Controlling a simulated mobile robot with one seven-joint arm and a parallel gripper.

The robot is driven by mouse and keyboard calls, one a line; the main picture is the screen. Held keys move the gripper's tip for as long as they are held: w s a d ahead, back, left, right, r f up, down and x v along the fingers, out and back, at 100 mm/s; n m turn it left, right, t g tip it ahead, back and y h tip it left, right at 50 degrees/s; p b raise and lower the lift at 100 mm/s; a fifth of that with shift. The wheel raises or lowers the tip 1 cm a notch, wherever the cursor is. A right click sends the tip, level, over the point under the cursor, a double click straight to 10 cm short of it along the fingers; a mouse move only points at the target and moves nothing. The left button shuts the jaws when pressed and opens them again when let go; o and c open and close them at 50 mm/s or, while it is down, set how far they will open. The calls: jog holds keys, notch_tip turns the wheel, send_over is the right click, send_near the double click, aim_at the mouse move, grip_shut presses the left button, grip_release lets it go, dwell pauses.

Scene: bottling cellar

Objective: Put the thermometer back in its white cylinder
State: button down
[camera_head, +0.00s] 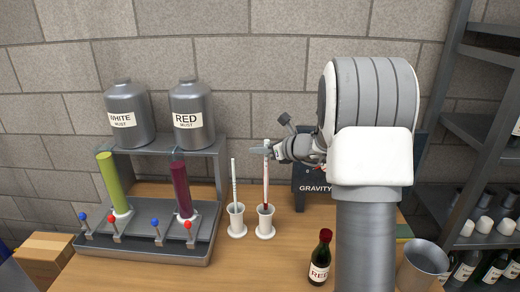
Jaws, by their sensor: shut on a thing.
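My gripper (263,150) is shut on the upper part of a thin upright thermometer (266,184), white at the top with a red line down it. The thermometer stands over the right white cylinder (265,224), its lower end at or just inside the mouth. I cannot tell how deep it reaches or whether it touches the rim. The left white cylinder (236,222) holds another thin pale rod (233,183), leaning slightly.
A rack with two grey must tanks (191,116) and green and dark red tubes stands on the left. A dark "GRAVITY" board (313,187) stands behind my arm.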

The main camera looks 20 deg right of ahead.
jog(key=shift+f+b, duration=1.4)
jog(key=shift+f, duration=0.1)
jog(key=shift+f+b, duration=2.3)
jog(key=shift+f, duration=0.2)
jog(key=c, duration=0.7)
grip_release()
jog(key=p+v, duration=0.1)
jog(key=v, duration=1.6)
jog(key=shift+s+d, duration=0.2)
